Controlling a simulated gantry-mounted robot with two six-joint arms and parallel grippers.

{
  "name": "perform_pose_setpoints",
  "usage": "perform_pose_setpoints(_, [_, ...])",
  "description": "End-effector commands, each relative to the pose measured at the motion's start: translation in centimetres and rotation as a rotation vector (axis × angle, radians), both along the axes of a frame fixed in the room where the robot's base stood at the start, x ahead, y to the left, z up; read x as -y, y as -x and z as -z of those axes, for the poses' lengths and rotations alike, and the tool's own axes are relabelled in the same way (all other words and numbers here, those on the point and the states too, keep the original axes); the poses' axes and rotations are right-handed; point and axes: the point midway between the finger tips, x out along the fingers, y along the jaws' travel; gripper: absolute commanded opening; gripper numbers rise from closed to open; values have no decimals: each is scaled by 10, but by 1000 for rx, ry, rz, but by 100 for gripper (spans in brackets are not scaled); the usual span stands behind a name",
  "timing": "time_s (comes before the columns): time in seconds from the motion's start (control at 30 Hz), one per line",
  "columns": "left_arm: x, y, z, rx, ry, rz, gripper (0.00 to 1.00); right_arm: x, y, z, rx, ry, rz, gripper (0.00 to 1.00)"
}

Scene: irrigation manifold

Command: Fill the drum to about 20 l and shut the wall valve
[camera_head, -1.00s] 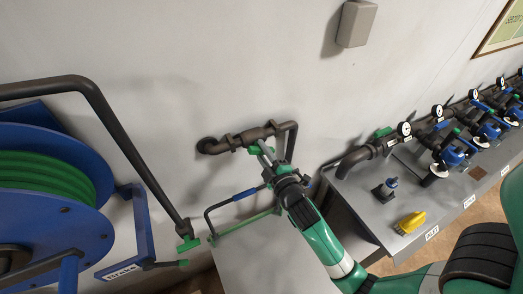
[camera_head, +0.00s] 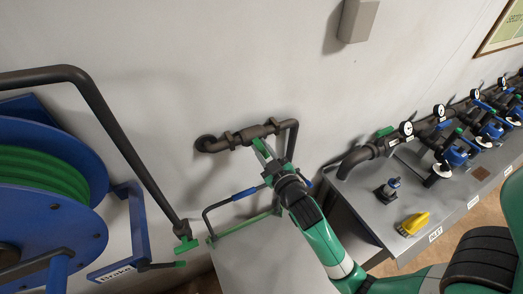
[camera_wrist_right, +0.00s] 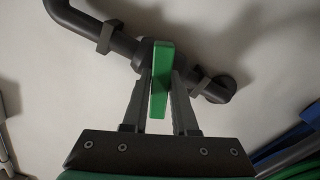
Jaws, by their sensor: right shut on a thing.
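The wall valve (camera_head: 250,135) sits in a dark pipe run on the wall, with a green lever (camera_head: 260,148) pointing down from it. My right gripper (camera_head: 269,160) is shut on this lever. In the right wrist view the green lever (camera_wrist_right: 161,80) stands between the two fingers of my right gripper (camera_wrist_right: 160,100), in front of the valve's pipe (camera_wrist_right: 205,85). The fingers hide part of the lever's sides. I cannot make out a drum or a litre scale in either view. My left gripper is not in view.
A blue reel (camera_head: 95,235) with green hose stands at left, beside a dark pipe with a green tap (camera_head: 186,244). A grey top (camera_head: 265,262) lies below the valve. At right, a bench (camera_head: 375,222) holds gauges, blue valves and a yellow object (camera_head: 413,223).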

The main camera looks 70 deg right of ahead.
Motion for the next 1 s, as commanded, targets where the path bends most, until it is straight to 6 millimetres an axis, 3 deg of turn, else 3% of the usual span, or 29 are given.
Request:
perform_pose_setpoints(0.5, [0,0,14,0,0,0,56,0,0,0,236,-271,-1,0])
perform_pose_setpoints(1.0, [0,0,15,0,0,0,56,0,0,-1,280,-322,-1,0])
